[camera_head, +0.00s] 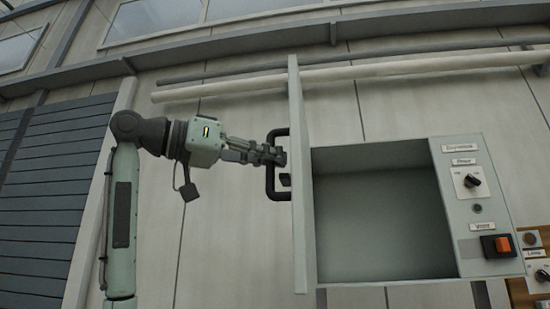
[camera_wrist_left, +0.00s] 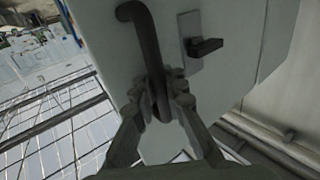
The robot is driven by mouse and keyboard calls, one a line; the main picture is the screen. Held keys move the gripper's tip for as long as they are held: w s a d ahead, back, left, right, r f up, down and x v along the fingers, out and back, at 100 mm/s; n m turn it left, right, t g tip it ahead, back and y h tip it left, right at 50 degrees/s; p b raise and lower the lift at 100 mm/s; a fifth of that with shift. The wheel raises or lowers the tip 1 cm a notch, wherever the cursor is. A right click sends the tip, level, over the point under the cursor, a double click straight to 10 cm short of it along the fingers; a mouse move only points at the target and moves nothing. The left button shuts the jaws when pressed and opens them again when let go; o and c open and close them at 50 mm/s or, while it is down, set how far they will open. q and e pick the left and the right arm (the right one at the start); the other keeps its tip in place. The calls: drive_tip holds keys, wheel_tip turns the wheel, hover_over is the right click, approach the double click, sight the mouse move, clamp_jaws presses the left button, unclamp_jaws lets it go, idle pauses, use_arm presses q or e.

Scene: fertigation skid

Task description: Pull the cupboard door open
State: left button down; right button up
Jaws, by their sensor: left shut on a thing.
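The cupboard (camera_head: 462,210) is a pale grey-green box with an empty-looking dark interior (camera_head: 380,220). Its door (camera_head: 298,180) stands swung open at the left side, seen nearly edge-on in the head view. A black bar handle (camera_head: 270,180) sits on the door's outer face. My left gripper (camera_head: 278,156) is shut on this handle. In the left wrist view the fingers (camera_wrist_left: 162,100) close around the lower part of the dark handle (camera_wrist_left: 145,40), against the door's face (camera_wrist_left: 225,80). A small black latch (camera_wrist_left: 207,46) sits beside the handle. My right gripper is not in view.
A control panel with a black knob (camera_head: 472,181) and an orange switch (camera_head: 503,244) is at the cupboard's right. Pipes (camera_head: 220,90) run along the wall above and behind the door. Dark slatted panelling (camera_head: 50,190) is at the left.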

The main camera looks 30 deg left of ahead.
use_arm(q)
drive_tip(key=c, duration=1.6)
unclamp_jaws()
drive_tip(key=shift+s+d, duration=0.1)
drive_tip(key=shift+s, duration=0.2)
drive_tip(key=shift+o, duration=0.3)
drive_tip(key=shift+w, duration=0.1)
drive_tip(key=shift+s+a, duration=0.25)
drive_tip(key=v, duration=1.1)
drive_tip(key=shift+s+a, duration=0.1)
drive_tip(key=shift+s, duration=0.05)
